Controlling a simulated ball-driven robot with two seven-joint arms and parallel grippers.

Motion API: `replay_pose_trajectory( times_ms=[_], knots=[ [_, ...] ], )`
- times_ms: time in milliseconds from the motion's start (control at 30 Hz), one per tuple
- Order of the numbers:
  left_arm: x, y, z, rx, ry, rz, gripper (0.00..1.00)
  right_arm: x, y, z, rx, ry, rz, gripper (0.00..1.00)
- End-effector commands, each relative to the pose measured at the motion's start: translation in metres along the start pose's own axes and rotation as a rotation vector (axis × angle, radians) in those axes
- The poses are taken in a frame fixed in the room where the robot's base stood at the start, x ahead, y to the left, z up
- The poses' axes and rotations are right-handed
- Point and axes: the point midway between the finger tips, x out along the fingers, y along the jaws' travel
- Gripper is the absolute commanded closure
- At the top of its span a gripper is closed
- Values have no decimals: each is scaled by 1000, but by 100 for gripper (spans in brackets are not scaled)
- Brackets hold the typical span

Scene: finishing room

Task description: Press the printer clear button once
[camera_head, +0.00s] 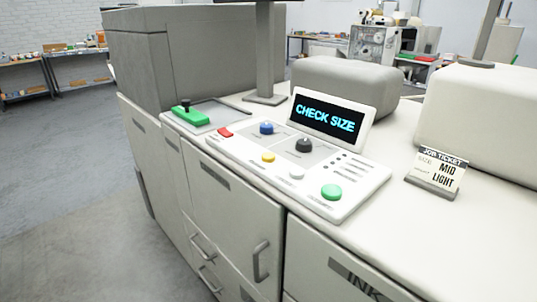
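The printer control panel (312,192) slopes on the front edge of the pale machine. It carries a red rocker or button (225,132), a blue knob (266,127), a black knob (304,145), a yellow button (268,157), a white button (297,173) and a large green button (331,191). The small labels are too small to read, so I cannot tell which button is clear. The display (325,119) above reads "CHECK SIZE" in cyan. Neither of my grippers is in view.
A green block with a black handle (190,116) sits on a grey plate left of the panel. A job ticket (437,173) reading "MID LIGHT" stands to the right. A grey post (265,55) rises behind the panel. Open floor (65,170) lies at left.

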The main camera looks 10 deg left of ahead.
Motion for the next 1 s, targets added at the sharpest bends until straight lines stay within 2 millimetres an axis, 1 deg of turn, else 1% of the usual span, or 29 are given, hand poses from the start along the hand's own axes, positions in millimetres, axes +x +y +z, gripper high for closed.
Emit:
replay_pose_trajectory(
  times_ms=[33, 67, 100, 200, 1000],
  knots=[
    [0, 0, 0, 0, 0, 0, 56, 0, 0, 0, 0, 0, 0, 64],
    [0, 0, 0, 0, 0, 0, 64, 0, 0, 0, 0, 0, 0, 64],
    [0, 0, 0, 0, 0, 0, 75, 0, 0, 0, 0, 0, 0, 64],
    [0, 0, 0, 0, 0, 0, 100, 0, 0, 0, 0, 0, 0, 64],
    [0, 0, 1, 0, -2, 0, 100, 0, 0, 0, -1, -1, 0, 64]
  ],
)
